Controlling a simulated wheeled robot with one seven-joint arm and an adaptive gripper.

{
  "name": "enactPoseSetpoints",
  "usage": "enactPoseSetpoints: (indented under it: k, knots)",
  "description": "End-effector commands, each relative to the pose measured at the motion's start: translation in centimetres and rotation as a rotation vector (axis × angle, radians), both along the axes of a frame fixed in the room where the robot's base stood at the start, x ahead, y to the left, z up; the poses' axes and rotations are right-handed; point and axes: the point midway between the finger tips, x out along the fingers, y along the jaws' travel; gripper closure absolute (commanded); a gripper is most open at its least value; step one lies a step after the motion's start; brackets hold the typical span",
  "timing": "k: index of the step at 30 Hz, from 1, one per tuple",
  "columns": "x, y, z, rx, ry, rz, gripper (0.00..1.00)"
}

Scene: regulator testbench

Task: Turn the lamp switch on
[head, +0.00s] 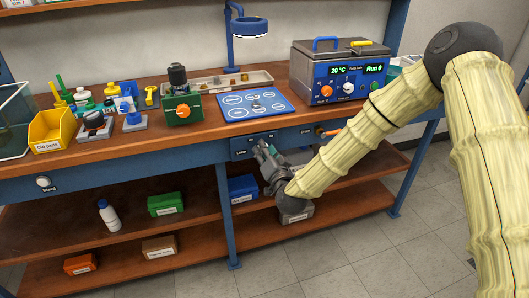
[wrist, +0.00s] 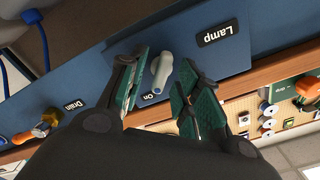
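The lamp switch (wrist: 156,74) is a small grey lever on the blue bench front, in the wrist view. One end of the lever lies by the "On" label, and the "Lamp" label is to its upper right. My gripper (wrist: 163,66) is open, with one green-padded finger on each side of the lever. I cannot tell whether a finger touches it. In the head view my gripper (head: 266,152) is at the blue front panel (head: 240,154) marked "Lamp", and the switch is hard to make out there. The blue lamp (head: 250,27) hangs above the bench; I cannot tell whether it is lit.
An orange-handled drain valve (wrist: 42,124) sits along the same front, also in the head view (head: 328,133). The bench top holds a blue plate (head: 253,107), a green device (head: 182,108) and a blue bath unit (head: 338,80). Shelves with boxes lie below.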

Motion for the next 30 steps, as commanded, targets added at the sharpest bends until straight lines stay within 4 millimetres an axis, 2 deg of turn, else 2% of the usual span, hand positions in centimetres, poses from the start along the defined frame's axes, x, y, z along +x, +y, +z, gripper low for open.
enactPoseSetpoints:
  k: [8, 11, 24, 30]
  knots:
    - [-0.6, -0.2, 0.0, 0.0, 0.0, 0.0, 0.67]
    - [-1.8, -0.6, 0.1, 0.0, 0.0, 0.0, 0.67]
    - [-9.1, -3.0, 0.0, 0.001, 0.002, 0.0, 0.67]
    - [-11.0, -3.6, 0.0, 0.0, 0.0, 0.0, 0.67]
